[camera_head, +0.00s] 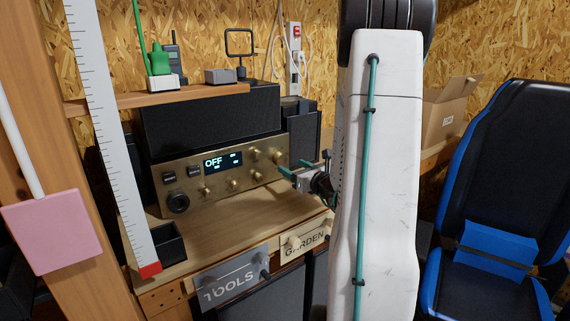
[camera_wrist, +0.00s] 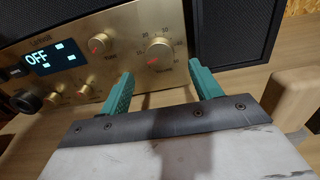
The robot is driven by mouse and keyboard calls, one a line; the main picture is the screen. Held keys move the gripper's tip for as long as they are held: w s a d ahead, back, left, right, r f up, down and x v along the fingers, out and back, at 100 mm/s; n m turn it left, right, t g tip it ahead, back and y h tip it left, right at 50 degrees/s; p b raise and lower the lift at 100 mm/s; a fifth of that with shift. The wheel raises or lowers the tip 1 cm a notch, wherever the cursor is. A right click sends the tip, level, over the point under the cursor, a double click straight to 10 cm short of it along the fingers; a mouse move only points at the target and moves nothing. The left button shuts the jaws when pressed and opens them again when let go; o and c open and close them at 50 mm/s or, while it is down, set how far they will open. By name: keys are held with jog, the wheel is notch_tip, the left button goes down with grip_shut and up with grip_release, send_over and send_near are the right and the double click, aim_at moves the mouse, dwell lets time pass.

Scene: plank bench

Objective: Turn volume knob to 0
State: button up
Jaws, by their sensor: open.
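A brass radio panel (camera_head: 215,170) with several round knobs stands on the bench, its display (camera_head: 222,162) reading OFF. In the wrist view a large brass knob (camera_wrist: 160,50) with a numbered scale sits at the panel's right end. The small label below it is blurred, so I cannot be sure it reads volume. A red mark shows on its lower left. It also shows in the head view (camera_head: 278,157). My gripper (camera_wrist: 160,70) is open, its green fingers apart on either side below the knob, with nothing between them. My gripper (camera_head: 294,168) is right of the panel in the head view.
Another knob (camera_wrist: 100,43) lies left of the large one. A black speaker (camera_wrist: 232,30) stands right of the panel. A TOOLS drawer (camera_head: 232,278) and a GARDEN drawer (camera_head: 305,240) are below the bench top. A blue and black chair (camera_head: 500,180) is at right.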

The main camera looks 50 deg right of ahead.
aim_at(283, 160)
jog(key=x, duration=0.5)
jog(key=c, duration=1)
jog(key=shift+d+n, duration=0.15)
jog(key=shift+n, duration=2.85)
